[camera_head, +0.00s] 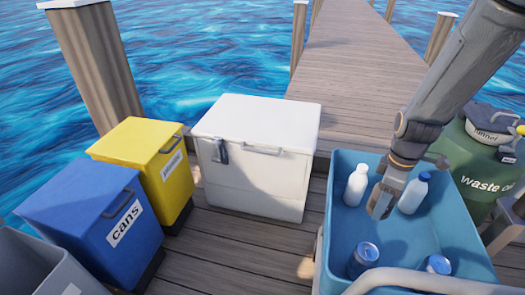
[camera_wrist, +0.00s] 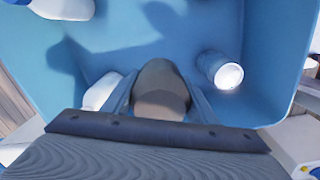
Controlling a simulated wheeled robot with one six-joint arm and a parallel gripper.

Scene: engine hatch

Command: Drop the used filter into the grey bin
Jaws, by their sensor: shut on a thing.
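My gripper (camera_head: 379,205) is over the inside of the blue tub (camera_head: 340,172) in the head view. It is shut on a dark brown-grey rounded thing (camera_wrist: 160,90), which sits between the fingers in the wrist view. The thing may be the used filter, but no label or clear shape shows, and in the head view the fingers mostly hide it. The grey bin (camera_head: 35,275) is at the lower left corner of the head view, partly cut off, with a white label on its front. My gripper is far to the right of it.
The tub holds white bottles (camera_head: 356,185) and blue-topped cans (camera_head: 363,258). A blue cans bin (camera_head: 75,215), a yellow bin (camera_head: 145,160) and a white cooler (camera_head: 257,150) stand between the tub and the grey bin. A green waste oil drum (camera_head: 470,160) is at the right.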

